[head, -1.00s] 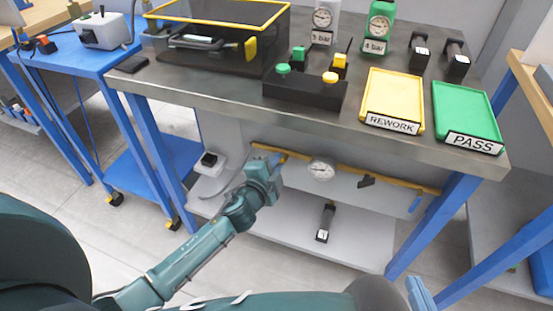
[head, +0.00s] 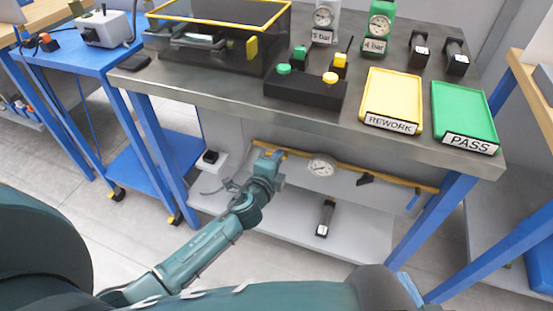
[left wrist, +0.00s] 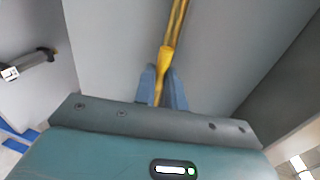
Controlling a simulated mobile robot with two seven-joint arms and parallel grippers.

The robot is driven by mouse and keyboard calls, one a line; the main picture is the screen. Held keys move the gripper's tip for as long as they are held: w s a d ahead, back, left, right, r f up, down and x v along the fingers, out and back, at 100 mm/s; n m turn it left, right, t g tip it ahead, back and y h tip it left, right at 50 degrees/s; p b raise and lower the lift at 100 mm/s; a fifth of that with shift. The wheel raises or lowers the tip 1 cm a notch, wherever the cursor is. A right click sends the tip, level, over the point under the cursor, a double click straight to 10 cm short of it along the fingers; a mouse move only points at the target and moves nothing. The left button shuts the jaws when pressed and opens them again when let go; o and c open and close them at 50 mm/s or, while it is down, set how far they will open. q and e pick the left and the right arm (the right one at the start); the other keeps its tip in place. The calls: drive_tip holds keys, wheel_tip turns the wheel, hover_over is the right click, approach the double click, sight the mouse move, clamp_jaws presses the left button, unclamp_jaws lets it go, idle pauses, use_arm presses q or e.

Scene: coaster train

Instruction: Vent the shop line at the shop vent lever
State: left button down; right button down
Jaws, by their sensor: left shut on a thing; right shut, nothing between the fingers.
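A yellow pipe (head: 335,166) runs along the panel under the steel workbench, with a round gauge (head: 321,165) on it. My left gripper (head: 275,154) is at the pipe's left end, below the bench top. In the left wrist view its blue fingers (left wrist: 162,92) are shut on a yellow lever (left wrist: 166,60), which lies in line with the pipe behind it. The lever is mostly hidden by the gripper in the head view. My right gripper (head: 410,290) shows only partly at the bottom edge; it is shut and empty.
A small black handle (head: 365,179) sits further right on the pipe. The bench front edge (head: 230,108) overhangs my left gripper. Yellow (head: 393,97) and green (head: 464,113) trays lie on top.

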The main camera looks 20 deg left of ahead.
use_arm(q)
drive_tip(key=c, duration=1.5)
unclamp_jaws()
drive_tip(key=shift+s+a+r+p, duration=0.1)
drive_tip(key=shift+s+r, duration=0.35)
drive_tip(key=shift+s, duration=1.7)
drive_tip(key=shift+s+a+r+p, duration=0.1)
drive_tip(key=shift+s+r, duration=0.35)
drive_tip(key=shift+s, duration=1.7)
drive_tip(key=shift+s+r+p, duration=0.1)
drive_tip(key=shift+s+r, duration=0.35)
drive_tip(key=shift+s, duration=1.7)
